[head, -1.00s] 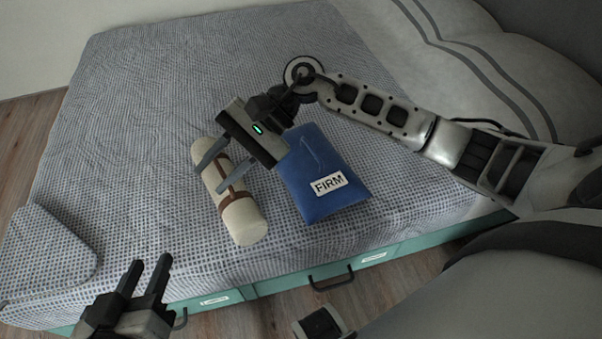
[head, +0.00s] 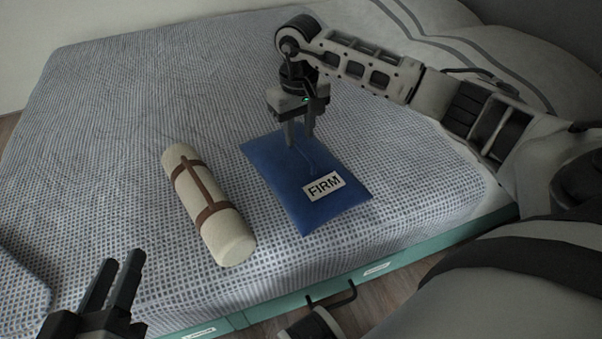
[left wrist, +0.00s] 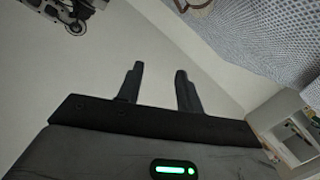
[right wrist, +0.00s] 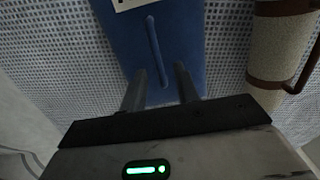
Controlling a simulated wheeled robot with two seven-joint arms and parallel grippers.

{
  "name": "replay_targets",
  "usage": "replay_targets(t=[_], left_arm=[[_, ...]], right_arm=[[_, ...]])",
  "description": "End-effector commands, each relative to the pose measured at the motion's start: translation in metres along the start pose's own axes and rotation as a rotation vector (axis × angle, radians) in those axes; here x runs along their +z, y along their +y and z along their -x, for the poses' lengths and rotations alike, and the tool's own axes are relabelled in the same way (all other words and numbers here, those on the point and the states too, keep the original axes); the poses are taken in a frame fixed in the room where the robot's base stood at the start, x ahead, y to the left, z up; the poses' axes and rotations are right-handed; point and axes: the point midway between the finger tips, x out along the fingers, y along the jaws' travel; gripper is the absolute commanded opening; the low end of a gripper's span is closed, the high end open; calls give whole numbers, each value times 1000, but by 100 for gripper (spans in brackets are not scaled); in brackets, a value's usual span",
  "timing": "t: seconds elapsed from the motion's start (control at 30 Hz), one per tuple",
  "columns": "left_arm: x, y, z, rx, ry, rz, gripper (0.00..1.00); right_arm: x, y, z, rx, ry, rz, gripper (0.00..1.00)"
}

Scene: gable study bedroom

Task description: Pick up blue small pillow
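The blue small pillow (head: 300,190) lies flat on the bed and bears a white label reading FIRM. It also shows in the right wrist view (right wrist: 180,40), with a raised blue strip along its top. My right gripper (head: 300,142) points down at the pillow's far part, its fingers apart on either side of the strip's end. In the right wrist view its open fingers (right wrist: 160,85) hold nothing; whether they touch the pillow I cannot tell. My left gripper (head: 118,272) is open and empty at the lower left, away from the pillow; its parted fingers show in the left wrist view (left wrist: 158,85).
A cream roll with brown straps (head: 207,205) lies on the bed left of the pillow. The bed (head: 130,110) has a checked cover and a green drawer front (head: 260,312) with a dark handle. Pale striped bedding (head: 440,40) lies at the back right.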

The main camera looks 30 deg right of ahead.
Motion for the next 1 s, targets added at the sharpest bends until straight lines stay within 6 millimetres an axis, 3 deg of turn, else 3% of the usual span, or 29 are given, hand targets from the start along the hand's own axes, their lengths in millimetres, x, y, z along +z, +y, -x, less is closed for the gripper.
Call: replay_targets(t=[0.23, 0.4, 0.5, 0.77, 0.9, 1.0], left_arm=[[3, 0, -1, 12, 9, 21, 36], [7, -1, -2, 34, 34, 57, 36], [-20, 5, -5, 64, 138, -29, 36], [-25, 5, -6, 63, 156, -57, 36], [-24, 4, -6, 62, 154, -57, 36], [-24, 4, -6, 61, 154, -57, 36]], right_arm=[[1, 1, -16, -1, 0, -1, 31], [3, 3, -44, -2, -2, 0, 31], [2, 2, -55, -2, -1, -1, 31], [2, 3, -57, -1, 1, 0, 31], [2, 3, -57, -1, 1, 0, 0], [2, 3, -57, -1, 1, 0, 0]])
